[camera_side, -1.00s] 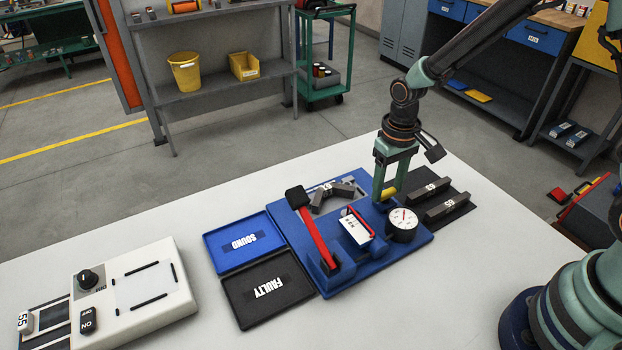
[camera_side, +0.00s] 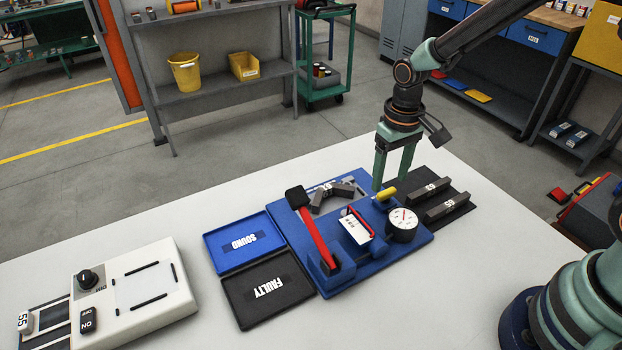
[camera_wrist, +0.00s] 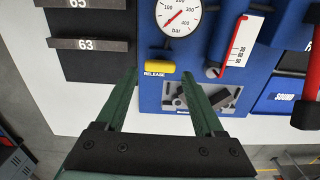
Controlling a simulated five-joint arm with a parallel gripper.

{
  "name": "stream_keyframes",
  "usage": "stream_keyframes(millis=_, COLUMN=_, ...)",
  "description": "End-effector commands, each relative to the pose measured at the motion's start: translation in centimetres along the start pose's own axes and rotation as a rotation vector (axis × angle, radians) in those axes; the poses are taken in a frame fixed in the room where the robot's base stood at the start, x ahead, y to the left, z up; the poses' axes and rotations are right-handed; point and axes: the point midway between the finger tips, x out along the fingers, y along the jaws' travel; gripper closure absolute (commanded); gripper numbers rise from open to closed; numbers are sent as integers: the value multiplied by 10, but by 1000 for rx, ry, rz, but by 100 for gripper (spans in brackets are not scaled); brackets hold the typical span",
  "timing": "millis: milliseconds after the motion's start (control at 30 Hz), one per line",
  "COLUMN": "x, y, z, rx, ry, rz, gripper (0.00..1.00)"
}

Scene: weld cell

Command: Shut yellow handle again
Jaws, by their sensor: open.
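The yellow handle (camera_side: 387,194) is a short cylinder at the right back of the blue test board (camera_side: 408,249), behind the round pressure gauge (camera_side: 403,219). In the wrist view the yellow handle (camera_wrist: 168,76) lies beside the "RELEASE" label, near the gauge (camera_wrist: 180,14). My gripper (camera_side: 391,184) is open and empty. Its fingers point down just behind and above the handle in the side view. In the wrist view the handle shows between and beyond the fingertips (camera_wrist: 158,80). I cannot tell whether a finger touches it.
A red lever (camera_side: 314,236) and a white scale card (camera_side: 355,229) stand on the board. Dark bars lie on a black rack (camera_side: 462,207) at right. The blue SOUND tray (camera_side: 218,266) and black FAULTY tray (camera_side: 240,314) are at left, with a white switch box (camera_side: 180,302) beyond.

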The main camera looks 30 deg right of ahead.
Motion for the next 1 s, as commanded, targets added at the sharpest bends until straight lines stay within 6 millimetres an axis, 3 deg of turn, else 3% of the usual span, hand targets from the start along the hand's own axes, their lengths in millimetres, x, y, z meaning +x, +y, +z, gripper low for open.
stream_keyframes(millis=200, x=-48, y=0, z=-1, rx=0, ry=8, rz=-1, gripper=30)
stream_keyframes(millis=400, x=-78, y=0, z=-1, rx=1, ry=4, rz=-1, gripper=30)
stream_keyframes(millis=600, x=-90, y=0, z=0, rx=1, ry=2, rz=0, gripper=30)
stream_keyframes(millis=1000, x=-95, y=2, z=2, rx=1, ry=15, rz=-2, gripper=30)
